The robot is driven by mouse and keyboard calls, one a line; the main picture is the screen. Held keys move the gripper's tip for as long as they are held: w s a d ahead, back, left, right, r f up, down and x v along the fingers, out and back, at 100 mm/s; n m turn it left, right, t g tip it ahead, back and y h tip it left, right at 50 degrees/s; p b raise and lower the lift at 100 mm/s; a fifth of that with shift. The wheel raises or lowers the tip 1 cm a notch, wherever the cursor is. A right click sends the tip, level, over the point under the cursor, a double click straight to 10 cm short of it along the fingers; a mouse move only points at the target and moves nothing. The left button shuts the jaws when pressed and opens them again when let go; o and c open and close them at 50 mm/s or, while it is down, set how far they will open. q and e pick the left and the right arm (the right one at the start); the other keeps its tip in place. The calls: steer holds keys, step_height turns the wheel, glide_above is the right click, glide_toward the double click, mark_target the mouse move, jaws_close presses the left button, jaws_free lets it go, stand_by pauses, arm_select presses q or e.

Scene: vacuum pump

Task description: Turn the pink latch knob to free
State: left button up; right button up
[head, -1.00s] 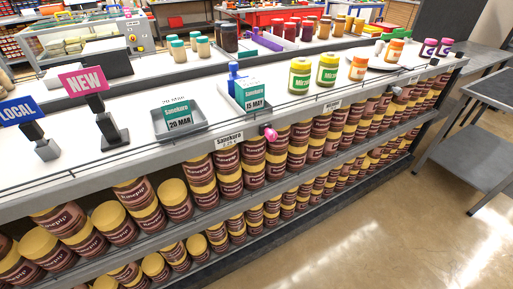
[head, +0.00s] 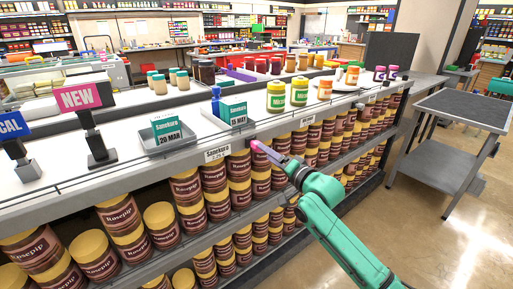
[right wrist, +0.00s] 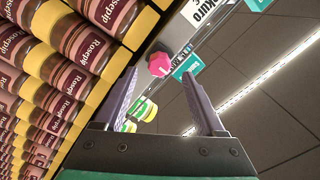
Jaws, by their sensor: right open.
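The pink latch knob (head: 256,145) sits on the front edge of the white counter (head: 130,190), just right of a "Sanokuro" price label (head: 217,154). My right gripper (head: 266,150) comes in from the lower right with its fingertips at the knob, partly covering it. In the right wrist view the pink knob (right wrist: 160,64) shows between and just past the tips of the two open fingers (right wrist: 160,78). The fingers are apart, and I cannot tell whether either one touches the knob. My left gripper is not in view.
Shelves of brown Rosepip jars (head: 186,187) with yellow lids lie under the counter edge, close to my right gripper. Small trays with teal cards (head: 167,129) and yellow-green jars (head: 276,97) stand on top. A grey cart (head: 455,110) stands at right; floor is clear in front.

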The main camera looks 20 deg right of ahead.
mark_target(258, 151)
steer(key=x, duration=0.6)
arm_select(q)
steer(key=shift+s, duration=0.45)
arm_select(e)
steer(key=shift+c, duration=0.4)
jaws_close()
